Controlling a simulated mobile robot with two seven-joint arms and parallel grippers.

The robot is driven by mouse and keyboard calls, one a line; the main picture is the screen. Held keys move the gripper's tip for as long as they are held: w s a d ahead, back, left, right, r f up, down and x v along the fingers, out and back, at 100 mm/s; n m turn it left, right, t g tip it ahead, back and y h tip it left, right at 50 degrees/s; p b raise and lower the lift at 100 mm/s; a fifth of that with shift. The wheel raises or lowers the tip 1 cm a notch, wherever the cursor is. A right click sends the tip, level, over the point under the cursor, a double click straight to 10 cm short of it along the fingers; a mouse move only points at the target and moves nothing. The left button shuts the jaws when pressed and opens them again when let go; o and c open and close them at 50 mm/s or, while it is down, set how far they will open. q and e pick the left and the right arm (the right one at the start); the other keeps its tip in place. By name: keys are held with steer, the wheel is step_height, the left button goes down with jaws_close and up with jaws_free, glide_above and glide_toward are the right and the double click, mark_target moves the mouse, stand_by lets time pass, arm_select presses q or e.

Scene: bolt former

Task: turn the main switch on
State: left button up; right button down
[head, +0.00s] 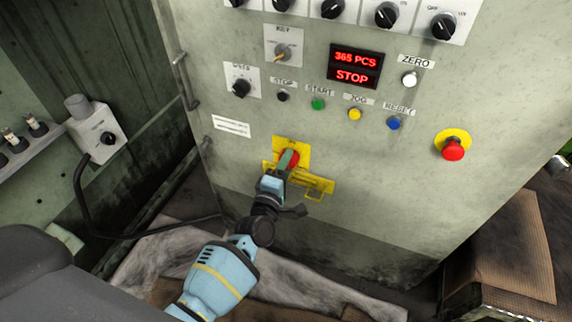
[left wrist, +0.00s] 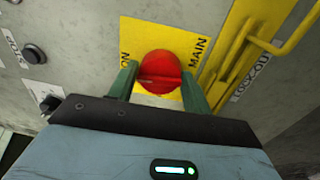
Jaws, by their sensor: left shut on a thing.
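The main switch is a round red knob (left wrist: 161,78) on a yellow plate (left wrist: 135,36) on the front of the grey cabinet. "MAIN" is printed on the plate, with "ON" partly covered at its left. In the head view the red knob (head: 293,158) shows at the plate's right part, partly hidden by my gripper. My left gripper (left wrist: 158,88) has its two green fingers on either side of the knob and is shut on it. The left gripper also shows in the head view (head: 287,160). My right gripper is not in view.
A yellow lockout hasp (head: 318,186) sticks out right beside the switch. Above are a display (head: 355,67) reading "365 PCS" and "STOP", several buttons and knobs, and a red emergency stop (head: 453,149) at right. A grey box with a cable (head: 97,131) stands at left.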

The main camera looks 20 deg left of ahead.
arm_select(q)
steer(key=shift+f+m, duration=0.15)
steer(key=shift+m, duration=0.55)
steer(key=o, duration=0.9)
steer(key=shift+o, duration=0.2)
steer(key=shift+s, duration=0.1)
steer(key=s, duration=0.7)
steer(key=shift+s+a+f+p, duration=0.15)
steer(key=shift+s+f+p, duration=0.1)
steer(key=shift+s+p, duration=0.15)
